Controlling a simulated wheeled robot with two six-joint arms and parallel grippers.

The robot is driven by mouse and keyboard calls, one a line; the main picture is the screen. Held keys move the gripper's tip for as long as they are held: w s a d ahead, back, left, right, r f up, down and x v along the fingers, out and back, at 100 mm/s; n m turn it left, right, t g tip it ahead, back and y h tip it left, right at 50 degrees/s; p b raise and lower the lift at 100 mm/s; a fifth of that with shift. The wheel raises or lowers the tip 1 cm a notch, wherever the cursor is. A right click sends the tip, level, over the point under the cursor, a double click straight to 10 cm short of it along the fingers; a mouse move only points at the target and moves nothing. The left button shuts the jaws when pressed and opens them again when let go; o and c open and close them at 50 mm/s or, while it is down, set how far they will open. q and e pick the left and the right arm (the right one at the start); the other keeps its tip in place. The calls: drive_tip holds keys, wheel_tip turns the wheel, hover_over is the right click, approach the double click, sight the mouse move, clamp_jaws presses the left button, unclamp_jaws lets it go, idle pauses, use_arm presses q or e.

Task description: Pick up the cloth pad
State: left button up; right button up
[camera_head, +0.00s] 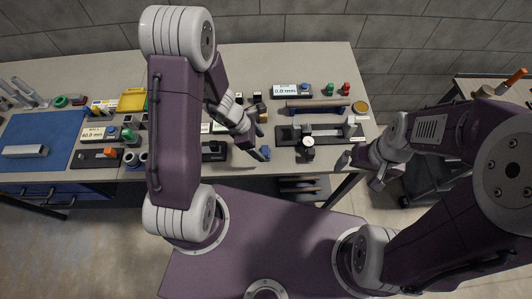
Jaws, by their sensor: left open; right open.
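A small blue piece (265,153), which may be the cloth pad, lies at the front edge of the bench; it is too small to tell for sure. My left gripper (260,143) is open above the bench, its fingers pointing down and right, close to the blue piece. I cannot tell whether they touch it. One finger partly overlaps the area around the piece. My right gripper (360,172) is open and empty, off the right front corner of the bench.
A dial gauge (308,142) on a dark fixture stands right of the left gripper. A cylinder on a stand (318,104), a display box (291,90) and a blue mat (55,131) with a metal block (24,151) are on the bench. A second table stands at far right.

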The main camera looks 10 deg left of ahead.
sight(265, 150)
use_arm(q)
drive_tip(key=shift+w+d+f, duration=0.1)
drive_tip(key=shift+w+f, duration=0.05)
drive_tip(key=shift+f, duration=0.3)
drive_tip(key=b+x, duration=0.1)
drive_tip(key=x, duration=0.3)
drive_tip(key=shift+f, duration=0.1)
drive_tip(key=shift+w+d+f, duration=0.1)
drive_tip(key=shift+d+f, duration=0.05)
drive_tip(key=shift+f, duration=0.05)
drive_tip(key=c, duration=1.4)
